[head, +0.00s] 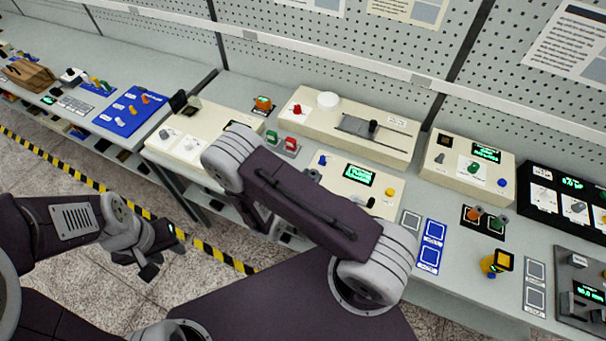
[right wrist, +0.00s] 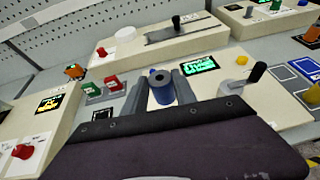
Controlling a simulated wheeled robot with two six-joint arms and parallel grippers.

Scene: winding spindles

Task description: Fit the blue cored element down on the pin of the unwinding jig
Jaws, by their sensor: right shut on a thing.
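The blue cored element (right wrist: 161,90) is a short upright cylinder with a dark hole in its top. It stands between the two grey fingers of my right gripper (right wrist: 160,88), which is shut on it. Behind it is a cream box (right wrist: 222,88) with a green display, a yellow button and a black-handled crank. The box shows in the head view (head: 338,187), partly covered by my right arm. I cannot make out a pin; the element and fingers may hide it. I cannot tell if the element touches the box. My left gripper (head: 160,255) is open and empty over the floor.
Red and green clips (head: 283,141) stand left of the box. Behind is a long cream unit (head: 345,125) with a white disc and slider. Blue-framed pads (head: 430,245) lie to the right. Another cream box (head: 468,168) stands further right.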

